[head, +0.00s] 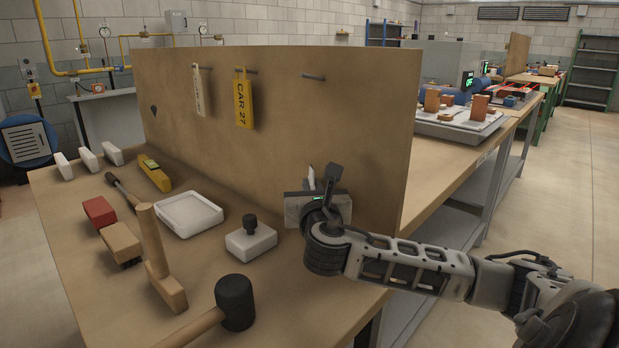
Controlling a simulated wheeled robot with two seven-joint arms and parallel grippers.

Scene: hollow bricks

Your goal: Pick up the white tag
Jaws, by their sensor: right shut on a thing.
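A pale, whitish tag (199,93) with dark lettering hangs from the left peg of the upright brown board (280,130). A yellow tag (243,102) reading "CAR 27" hangs from the middle peg. The right peg (313,77) is bare. My right gripper (320,178) is in front of the board's right part, below the bare peg and apart from both hanging tags. It is shut on a thin white piece (311,177), of which only a narrow upper part shows; the hand hides the rest, so I cannot tell what it is. My left gripper is out of view.
On the wooden bench lie a white tray (188,214), a white block with a black knob (251,239), a black mallet (234,302), a wooden hammer (155,255), brushes (120,243) and a yellow level (155,174). Another bench with a grey machine stands behind right.

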